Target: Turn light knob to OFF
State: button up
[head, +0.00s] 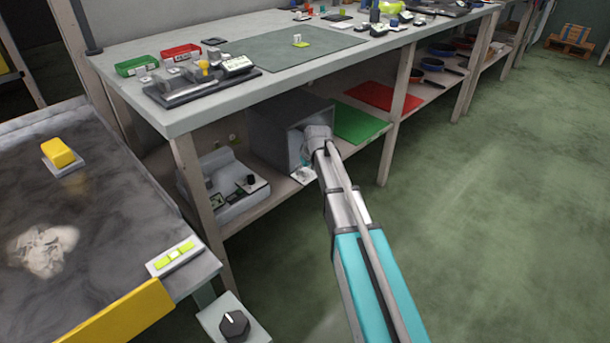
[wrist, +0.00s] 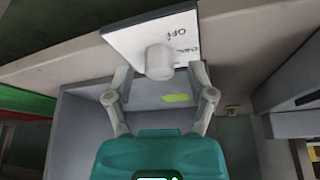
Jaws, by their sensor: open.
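The light knob (wrist: 160,62) is a pale, rounded knob on a white plate (wrist: 128,36) in the wrist view. The plate carries dark lettering; "OFF" reads above and right of the knob, and a second label at its right is too blurred to read. My gripper (wrist: 158,73) is open, with one finger on each side of the knob. I cannot tell whether either finger touches it. In the head view my gripper (head: 303,168) is low at the workbench's front, by the grey box, and the knob is too small or hidden to make out.
The grey box (head: 270,125) stands on the lower shelf, with a green board (head: 358,122) and a red board (head: 384,96) to its right. A grey machine (head: 222,180) stands left of it. A black knob (head: 234,325) is on a separate box at front left. Green floor at right is clear.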

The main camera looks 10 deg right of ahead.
jog(key=shift+w+f, duration=0.15)
jog(key=shift+f, duration=0.25)
grip_shut()
